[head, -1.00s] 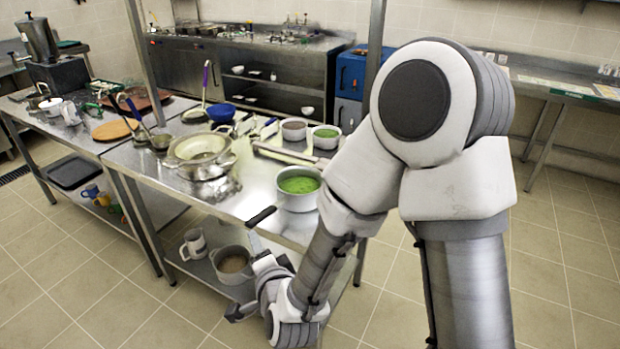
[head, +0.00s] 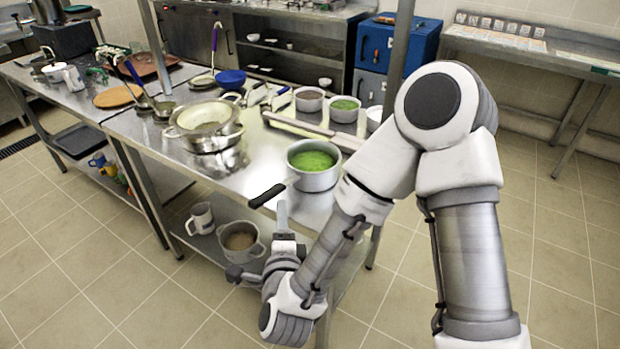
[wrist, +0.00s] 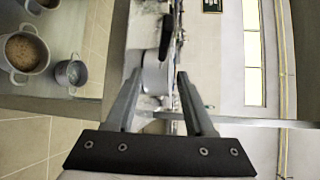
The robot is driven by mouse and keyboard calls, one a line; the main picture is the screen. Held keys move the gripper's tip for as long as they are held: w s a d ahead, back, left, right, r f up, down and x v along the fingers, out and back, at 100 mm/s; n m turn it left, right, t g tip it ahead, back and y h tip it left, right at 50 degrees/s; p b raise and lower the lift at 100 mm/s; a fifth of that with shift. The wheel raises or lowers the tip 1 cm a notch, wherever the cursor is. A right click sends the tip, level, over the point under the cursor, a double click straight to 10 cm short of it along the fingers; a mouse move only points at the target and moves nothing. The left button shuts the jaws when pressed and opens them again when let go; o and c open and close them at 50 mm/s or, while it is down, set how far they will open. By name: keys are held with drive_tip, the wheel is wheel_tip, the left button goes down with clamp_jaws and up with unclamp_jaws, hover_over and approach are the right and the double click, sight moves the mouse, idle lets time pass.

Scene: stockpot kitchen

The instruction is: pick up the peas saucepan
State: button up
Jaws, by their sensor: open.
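The peas saucepan (head: 313,175) is a silver pan with bright green contents, standing upright near the front right edge of the steel table (head: 180,158). Its black handle (head: 267,196) points toward the lower left, past the table edge. My gripper (head: 258,240) is open and empty, in front of the table and below the handle. In the wrist view, the open fingers (wrist: 159,75) point toward the pan's pale side (wrist: 154,76). The black handle (wrist: 166,36) appears beyond the fingertips there, and neither finger is clearly touching it. Part of the pan is hidden by the handle.
A smaller pan of green contents (head: 344,109) and a brown-filled pan (head: 309,99) stand behind. Floor at right is clear.

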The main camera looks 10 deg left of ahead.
sight(280, 193)
drive_tip(key=x, duration=0.9)
drive_tip(key=shift+w, duration=0.35)
drive_tip(key=x, duration=0.5)
drive_tip(key=shift+w+r, duration=0.15)
clamp_jaws()
idle(0.5)
drive_tip(key=shift+r, duration=0.15)
